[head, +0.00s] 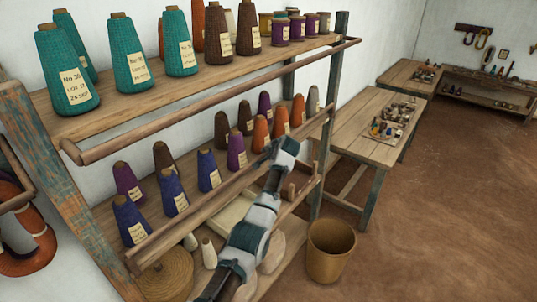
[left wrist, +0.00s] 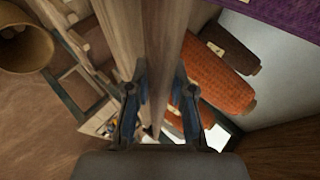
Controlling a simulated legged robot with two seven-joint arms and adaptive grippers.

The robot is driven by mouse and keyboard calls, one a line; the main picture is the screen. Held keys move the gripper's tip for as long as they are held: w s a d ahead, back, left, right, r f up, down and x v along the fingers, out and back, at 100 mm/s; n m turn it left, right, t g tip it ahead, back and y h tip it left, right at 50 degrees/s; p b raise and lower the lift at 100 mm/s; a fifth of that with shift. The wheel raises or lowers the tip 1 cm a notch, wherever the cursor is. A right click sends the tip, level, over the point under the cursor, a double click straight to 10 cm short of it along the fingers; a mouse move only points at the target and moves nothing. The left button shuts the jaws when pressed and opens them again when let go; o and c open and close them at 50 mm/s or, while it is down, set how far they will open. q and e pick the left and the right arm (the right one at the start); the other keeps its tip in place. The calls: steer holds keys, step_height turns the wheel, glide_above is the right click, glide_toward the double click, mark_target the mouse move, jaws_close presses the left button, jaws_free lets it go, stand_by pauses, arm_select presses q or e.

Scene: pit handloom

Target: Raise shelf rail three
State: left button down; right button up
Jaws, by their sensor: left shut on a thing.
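A wooden shelf rack carries long round rails along its front. The upper rail (head: 200,105) runs along the front of the top shelf. The middle rail (head: 190,220) runs along the middle shelf, and part of it is hidden behind my left arm. My left gripper (head: 287,152) is at the right half of this middle rail. In the left wrist view its two fingers (left wrist: 163,85) stand on either side of the rail (left wrist: 150,35), shut on it. No number shows on the rails, so I cannot tell which is three. My right gripper is out of view.
Labelled teal cones (head: 68,75) stand on the top shelf; blue, purple and orange cones (head: 262,133) stand behind the middle rail. A bin (head: 330,250) stands by the rack's right end. A wooden table (head: 350,145) is beyond. The floor at right is clear.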

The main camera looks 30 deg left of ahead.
arm_select(q)
steer(key=c, duration=1)
jaws_free()
steer(key=shift+a, duration=0.1)
steer(key=v, duration=1.1)
steer(key=shift+s+d+r, duration=0.15)
steer(key=shift+d+r, duration=0.05)
steer(key=shift+d, duration=0.15)
steer(key=shift+a, duration=0.15)
